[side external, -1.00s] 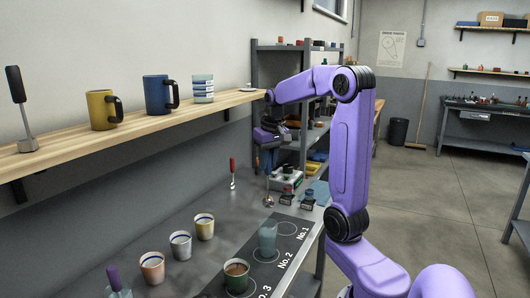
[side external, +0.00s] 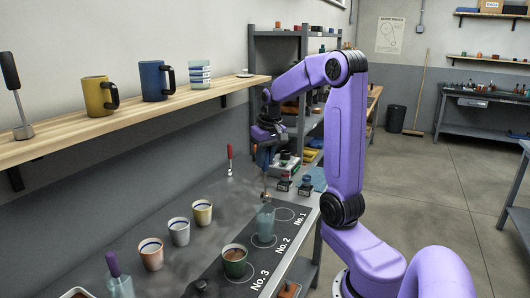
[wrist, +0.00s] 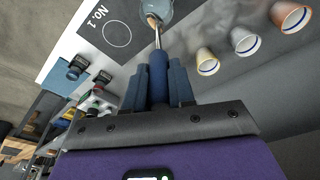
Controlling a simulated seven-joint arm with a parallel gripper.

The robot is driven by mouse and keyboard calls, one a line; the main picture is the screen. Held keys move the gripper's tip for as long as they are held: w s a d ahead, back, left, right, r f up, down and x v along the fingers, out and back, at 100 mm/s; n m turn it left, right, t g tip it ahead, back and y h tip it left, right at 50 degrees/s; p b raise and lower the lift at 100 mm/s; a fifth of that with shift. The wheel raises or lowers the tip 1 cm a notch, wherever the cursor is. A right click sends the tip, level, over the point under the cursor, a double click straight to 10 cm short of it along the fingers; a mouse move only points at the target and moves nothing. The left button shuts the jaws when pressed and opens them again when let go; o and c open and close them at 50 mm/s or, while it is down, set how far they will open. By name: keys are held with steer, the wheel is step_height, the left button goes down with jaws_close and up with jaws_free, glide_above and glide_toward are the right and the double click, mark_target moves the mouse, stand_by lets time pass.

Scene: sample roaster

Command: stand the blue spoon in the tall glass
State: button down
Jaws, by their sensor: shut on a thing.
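The blue spoon (wrist: 158,72) has a blue handle and a metal shaft and bowl. My gripper (side external: 267,150) is shut on its handle and holds it upright with the bowl down; the wrist view shows the handle between the two fingers. The tall glass (side external: 264,224), pale blue and see-through, stands on the middle circle of the dark mat (side external: 215,281), by No. 2. The spoon's bowl (side external: 265,196) is at or just above the glass's mouth. In the wrist view the bowl overlaps the glass (wrist: 168,9); I cannot tell whether its tip is inside.
Several small cups, including a white one (side external: 179,232), stand left of the mat. A purple-handled tool stands in another glass (side external: 120,287) at front left. A wooden shelf (side external: 150,118) runs above. Circle No. 1 is empty.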

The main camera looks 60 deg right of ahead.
mark_target(265, 194)
steer(key=shift+f, duration=6.5)
steer(key=c, duration=0.9)
jaws_free()
steer(key=shift+o, duration=0.2)
step_height(265, 194, up, 17)
steer(key=s+a, duration=0.1)
steer(key=s, duration=0.2)
steer(key=shift+a, duration=0.3)
